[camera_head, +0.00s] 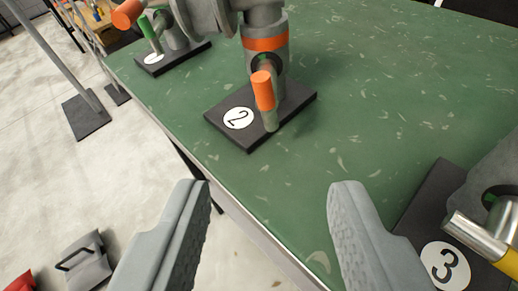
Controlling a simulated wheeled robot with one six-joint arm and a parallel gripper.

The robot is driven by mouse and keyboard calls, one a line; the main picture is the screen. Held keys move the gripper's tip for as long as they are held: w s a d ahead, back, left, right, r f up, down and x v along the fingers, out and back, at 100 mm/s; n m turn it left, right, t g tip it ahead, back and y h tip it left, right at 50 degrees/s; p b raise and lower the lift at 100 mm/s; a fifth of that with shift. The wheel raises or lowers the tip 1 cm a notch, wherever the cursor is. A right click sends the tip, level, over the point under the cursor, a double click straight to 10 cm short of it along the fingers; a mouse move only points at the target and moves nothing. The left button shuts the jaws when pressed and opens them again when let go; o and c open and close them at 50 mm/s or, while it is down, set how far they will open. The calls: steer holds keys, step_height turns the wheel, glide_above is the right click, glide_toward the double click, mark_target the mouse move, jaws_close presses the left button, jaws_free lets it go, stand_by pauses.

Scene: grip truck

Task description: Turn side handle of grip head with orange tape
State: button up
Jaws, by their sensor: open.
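The grip head with orange tape (265,43) stands upright on a black base marked 2 (216,112), on the green table. Its orange-ended side handle (263,91) points toward me, with a grey lower end over the base. A second orange-ended handle (128,13) sticks out at the upper left. My gripper (270,190) is open and empty. Its two grey fingers are spread wide in the foreground, below the side handle in the picture and apart from it.
A grip head with a green handle (150,33) stands on another black base at the upper left. A metal part with yellow tape (507,264) sits by the base marked 3 (417,213) at right. The green table (400,90) is clear between them. Stands and bags are on the floor at left.

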mark_target(267, 101)
steer(key=x, duration=1.7)
steer(key=shift+w+f, duration=0.1)
steer(key=shift+f, duration=0.1)
jaws_close()
